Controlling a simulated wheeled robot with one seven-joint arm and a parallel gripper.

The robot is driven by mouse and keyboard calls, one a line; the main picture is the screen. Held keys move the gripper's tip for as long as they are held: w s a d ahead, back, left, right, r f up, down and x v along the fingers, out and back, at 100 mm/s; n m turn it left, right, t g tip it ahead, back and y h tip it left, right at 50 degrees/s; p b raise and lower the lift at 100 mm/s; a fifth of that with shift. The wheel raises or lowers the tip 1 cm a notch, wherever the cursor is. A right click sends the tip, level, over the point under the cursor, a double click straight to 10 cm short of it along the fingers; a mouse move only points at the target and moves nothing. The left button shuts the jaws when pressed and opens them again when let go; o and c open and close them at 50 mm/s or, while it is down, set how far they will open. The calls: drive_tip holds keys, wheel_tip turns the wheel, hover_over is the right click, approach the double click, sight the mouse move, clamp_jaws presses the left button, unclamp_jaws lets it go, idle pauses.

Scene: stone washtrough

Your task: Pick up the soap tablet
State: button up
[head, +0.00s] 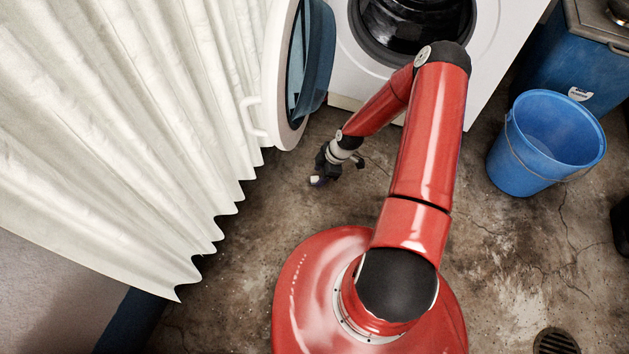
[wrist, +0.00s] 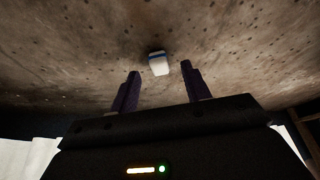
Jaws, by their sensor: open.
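The soap tablet (wrist: 158,65) is a small white block with a blue band along one edge. In the wrist view it lies on the brown, stained floor, just beyond and between the two fingertips. My gripper (wrist: 160,75) is open, with its two dark fingers apart and nothing between them. In the head view my gripper (head: 318,178) is low over the floor in front of the washing machine. A small white patch, likely the soap tablet (head: 315,179), shows at the fingers there; the rest of it is hidden.
A white washing machine (head: 345,62) with its round door (head: 297,75) open stands at the top. A pale curtain (head: 120,120) hangs on the left. A blue bucket (head: 530,150) stands on the right, near a floor drain (head: 556,342). The floor at centre right is clear.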

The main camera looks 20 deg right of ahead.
sight(315, 180)
drive_tip(key=x, duration=0.2)
drive_tip(key=shift+w+f, duration=0.1)
drive_tip(key=shift+f, duration=0.2)
clamp_jaws()
